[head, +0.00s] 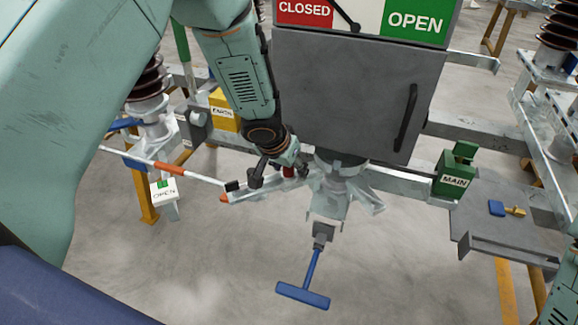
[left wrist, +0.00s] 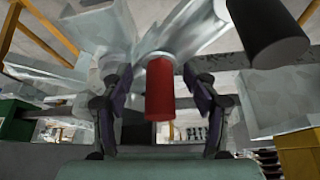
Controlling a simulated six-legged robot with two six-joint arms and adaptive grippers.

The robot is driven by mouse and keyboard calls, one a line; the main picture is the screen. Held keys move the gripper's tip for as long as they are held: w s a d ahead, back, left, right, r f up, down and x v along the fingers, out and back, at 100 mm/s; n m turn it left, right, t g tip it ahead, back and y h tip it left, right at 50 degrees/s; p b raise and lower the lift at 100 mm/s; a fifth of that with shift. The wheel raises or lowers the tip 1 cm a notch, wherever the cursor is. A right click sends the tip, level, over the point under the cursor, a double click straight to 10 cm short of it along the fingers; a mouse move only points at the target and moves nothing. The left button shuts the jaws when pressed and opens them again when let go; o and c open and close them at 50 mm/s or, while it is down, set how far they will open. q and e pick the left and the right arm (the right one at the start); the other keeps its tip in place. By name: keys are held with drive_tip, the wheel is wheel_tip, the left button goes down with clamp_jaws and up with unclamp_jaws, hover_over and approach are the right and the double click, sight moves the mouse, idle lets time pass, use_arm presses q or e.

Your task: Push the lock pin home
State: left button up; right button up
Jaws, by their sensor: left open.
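The lock pin appears as a red cylinder (left wrist: 159,90) in the left wrist view, its near end facing the camera. A small part of the red pin (head: 288,172) shows in the head view, beside the grey bracket under the cabinet. My left gripper (head: 279,173) is open at that bracket, mostly covering the pin. In the left wrist view my left gripper's fingers (left wrist: 158,78) stand on either side of the pin, with gaps on both sides. How deep the pin sits cannot be told. My right gripper is not in view.
A grey cabinet (head: 345,95) with CLOSED and OPEN signs stands just above the gripper. A blue T-handle (head: 303,294) hangs below. A red-and-white rod (head: 160,165) lies left. A green MAIN box (head: 455,175) and a grey shelf (head: 500,215) are at right.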

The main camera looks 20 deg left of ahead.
use_arm(q)
drive_tip(key=shift+r, duration=0.1)
drive_tip(key=shift+s+r, duration=0.2)
drive_tip(key=shift+r, duration=0.4)
drive_tip(key=v, duration=0.4)
drive_tip(key=shift+s+r, duration=0.1)
drive_tip(key=shift+s, duration=0.05)
drive_tip(key=shift+v, duration=3.2)
drive_tip(key=shift+s, duration=0.1)
drive_tip(key=shift+a, duration=0.1)
